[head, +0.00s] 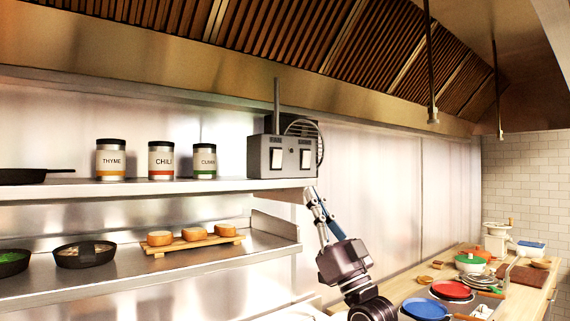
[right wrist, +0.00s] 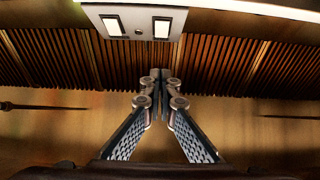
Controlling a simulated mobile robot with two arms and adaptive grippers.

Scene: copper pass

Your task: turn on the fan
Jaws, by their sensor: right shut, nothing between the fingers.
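A grey control box (head: 283,155) stands at the right end of the upper shelf. It has two white rocker switches on its front, a left one (head: 276,158) and a right one (head: 305,158), with small labels I cannot read for certain. The box also shows at the top of the right wrist view (right wrist: 138,21). A round wire grille (head: 302,128) shows behind the box. My right gripper (head: 312,191) is shut and empty, its tips just below the box's right side. In the right wrist view its tips (right wrist: 161,75) line up below one switch, apart from it. My left gripper is not in view.
The upper shelf (head: 230,185) holds spice jars (head: 161,160) left of the box. The lower shelf (head: 200,261) carries pans and a wooden board (head: 193,244). A slatted hood hangs above. A counter (head: 535,275) with plates and pots is at the right.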

